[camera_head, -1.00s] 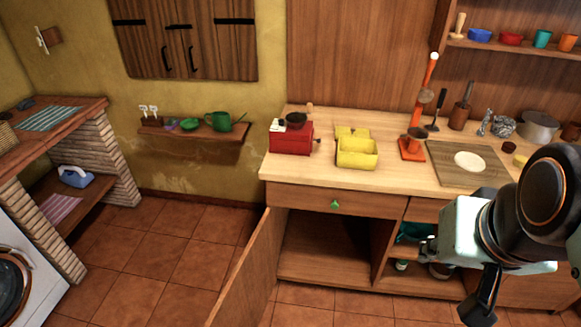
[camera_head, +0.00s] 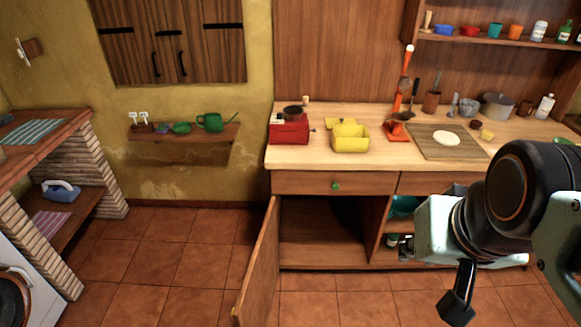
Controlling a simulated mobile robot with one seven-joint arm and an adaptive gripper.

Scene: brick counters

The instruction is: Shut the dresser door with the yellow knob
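The dresser door (camera_head: 260,268) stands wide open at the left end of the dresser, swung out toward me. A small yellowish spot shows at its lower left edge, too small to confirm as the yellow knob. The open compartment (camera_head: 320,235) behind it looks empty. My gripper (camera_head: 430,278) is at the lower right, in front of the dresser's right part and well to the right of the door. Its dark fingers appear spread apart, with nothing seen between them.
A drawer with a green knob (camera_head: 336,185) is shut above the compartment. The counter holds a red box (camera_head: 289,131), a yellow container (camera_head: 350,138) and a cutting board (camera_head: 432,150). Tiled floor (camera_head: 190,255) left of the door is clear. A washing machine (camera_head: 28,290) stands far left.

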